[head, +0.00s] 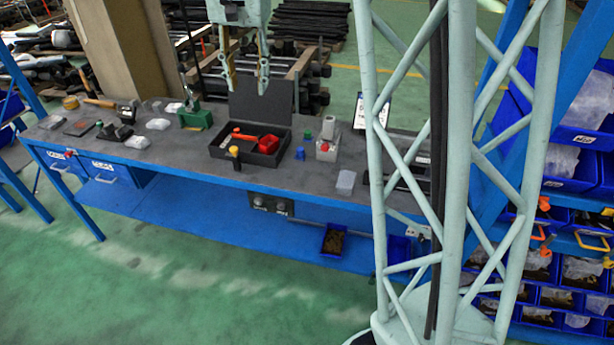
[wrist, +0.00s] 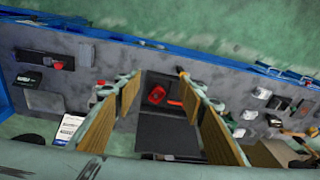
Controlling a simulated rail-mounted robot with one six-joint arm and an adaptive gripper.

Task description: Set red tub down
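The red tub (head: 268,144) sits inside an open black case (head: 232,154) on the workbench, toward the case's right side. In the wrist view the red tub (wrist: 156,95) shows between my fingers, down in the case. My gripper (head: 247,91) hangs above the back of the bench near the raised case lid (head: 262,101). Its two fingers stand wide apart with nothing between them. In the wrist view my gripper (wrist: 160,84) is also open, and the tub lies beyond the fingertips, apart from them.
An orange-red tool (head: 243,136) lies beside the tub in the case. A yellow-topped item (head: 235,153) stands at the case's front edge. A green tool (head: 195,118) stands left of the case; a light-coloured holder (head: 326,150) stands right.

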